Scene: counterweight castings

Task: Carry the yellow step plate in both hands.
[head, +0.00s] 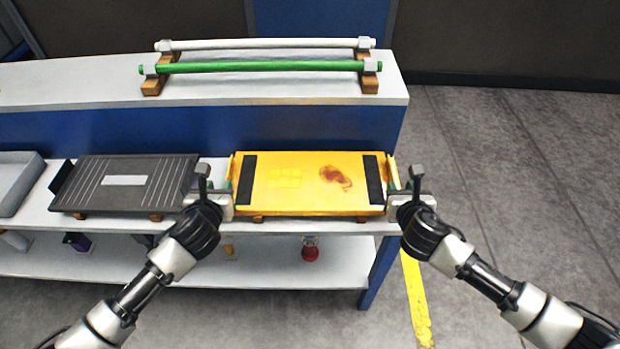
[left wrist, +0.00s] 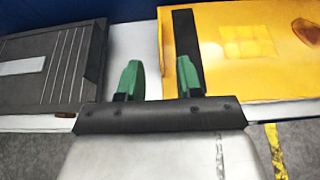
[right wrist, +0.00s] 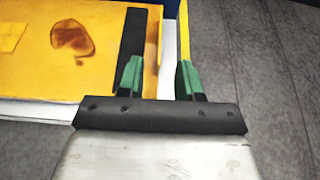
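The yellow step plate (head: 305,182) lies flat on the bench's lower front ledge. It has a black strip near each end, a raised lip at each end and a reddish-brown stain toward the right. My left gripper (head: 217,190) is at its left end. In the left wrist view its green fingers (left wrist: 160,80) stand apart, one to each side of the left lip (left wrist: 168,55). My right gripper (head: 405,190) is at the right end. In the right wrist view its fingers (right wrist: 158,80) are also apart, either side of the right lip (right wrist: 152,45). Contact cannot be told.
A dark grooved plate (head: 125,183) lies just left of my left gripper, with a grey tray (head: 18,185) beyond. A green bar (head: 260,66) and a white bar (head: 265,43) rest on wooden supports on the upper shelf. Floor right of the bench is clear.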

